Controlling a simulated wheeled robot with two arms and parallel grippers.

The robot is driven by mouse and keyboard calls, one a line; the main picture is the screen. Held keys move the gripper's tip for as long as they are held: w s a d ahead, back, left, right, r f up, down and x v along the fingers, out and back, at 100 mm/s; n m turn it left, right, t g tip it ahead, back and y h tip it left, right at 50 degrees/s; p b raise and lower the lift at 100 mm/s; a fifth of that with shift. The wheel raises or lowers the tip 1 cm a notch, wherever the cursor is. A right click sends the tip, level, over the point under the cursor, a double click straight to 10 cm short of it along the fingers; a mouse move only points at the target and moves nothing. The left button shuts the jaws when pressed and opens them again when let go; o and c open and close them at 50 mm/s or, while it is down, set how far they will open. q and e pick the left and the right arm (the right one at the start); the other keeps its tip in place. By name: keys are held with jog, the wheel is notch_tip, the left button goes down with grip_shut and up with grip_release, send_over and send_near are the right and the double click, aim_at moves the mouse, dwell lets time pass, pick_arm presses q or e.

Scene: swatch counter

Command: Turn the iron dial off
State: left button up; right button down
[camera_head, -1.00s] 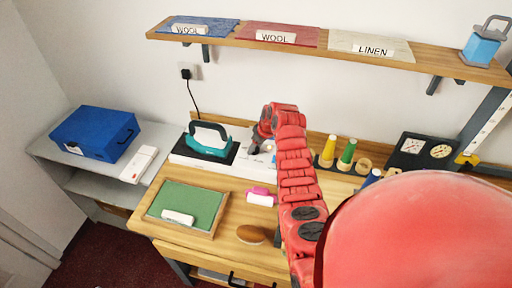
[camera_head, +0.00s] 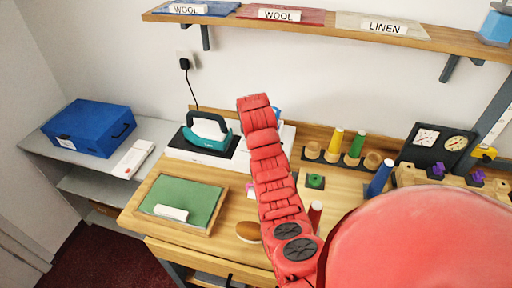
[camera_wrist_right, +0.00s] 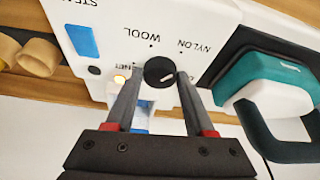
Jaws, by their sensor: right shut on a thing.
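The iron dial (camera_wrist_right: 157,71) is a round black knob with a white mark on the white control panel (camera_wrist_right: 112,24). WOOL, NYLON and a partly covered LINEN label stand around it, upside down in the wrist view. The white mark points to the lower right there. My right gripper (camera_wrist_right: 160,79) is shut on the dial, one finger on each side. In the head view my red right arm hides the dial and the gripper. The teal iron (camera_head: 208,130) rests on its station (camera_head: 196,153); it also shows in the wrist view (camera_wrist_right: 262,84). My left gripper is out of view.
Thread spools (camera_head: 335,143) stand right of the arm. A green board (camera_head: 180,200) lies in front of the station. A shelf (camera_head: 290,24) runs above.

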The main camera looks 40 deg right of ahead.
jog(key=m+b, duration=0.2)
jog(key=m+g+b, duration=0.1)
jog(key=b, duration=0.2)
jog(key=m+h+b, duration=0.1)
jog(key=m+b, duration=0.1)
jog(key=shift+w+a+f+m+g, duration=0.2)
jog(key=shift+a+f+m+g, duration=0.1)
jog(key=shift+f+g, duration=0.1)
jog(key=shift+d+r+m+g+b, duration=0.1)
jog(key=shift+r+m+g+b, duration=0.25)
jog(key=shift+m+b, duration=0.4)
jog(key=shift+m+g, duration=0.25)
jog(key=shift+m, duration=0.5)
jog(key=shift+w+m+g+p, duration=0.1)
jog(key=shift+m+g+p, duration=0.2)
jog(key=shift+m+p, duration=0.25)
jog(key=shift+m, duration=0.45)
jog(key=shift+f, duration=0.1)
jog(key=shift+c, duration=1.4)
grip_release()
jog(key=shift+w+r+h, duration=0.1)
jog(key=shift+r+h, duration=0.1)
jog(key=shift+h, duration=0.1)
